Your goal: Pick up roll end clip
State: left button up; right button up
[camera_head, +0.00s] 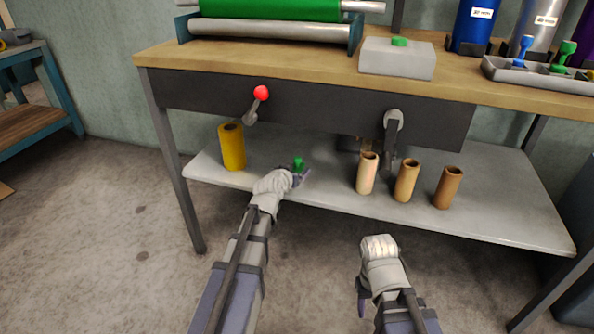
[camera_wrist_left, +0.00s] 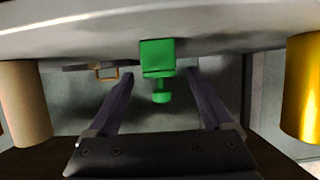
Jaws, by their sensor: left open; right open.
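The green roll end clip (camera_head: 298,163) stands on the lower shelf, just beyond my left gripper (camera_head: 299,177). In the left wrist view, which looks upside down, the clip shows as a green block (camera_wrist_left: 157,56) with a narrower knob. My left gripper (camera_wrist_left: 160,78) is open there, with one finger on each side of the clip's knob. I cannot tell whether either finger touches it. My right gripper (camera_head: 362,302) is low in front of the shelf, away from the clip, mostly hidden by its own wrist; its jaws are open and nothing shows in them.
A yellow roll (camera_head: 232,147) stands left of the clip on the lower shelf (camera_head: 480,225). Several tan tubes (camera_head: 367,173) stand to the right. A red-knobbed lever (camera_head: 261,94) and a grey handle (camera_head: 393,122) stick out from the dark bench front above.

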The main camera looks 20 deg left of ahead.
aim_at(297, 168)
pick_arm(q)
jog(key=b+x, duration=0.1)
jog(key=x, duration=0.2)
jog(key=shift+w, duration=0.15)
grip_shut()
dwell(0.5)
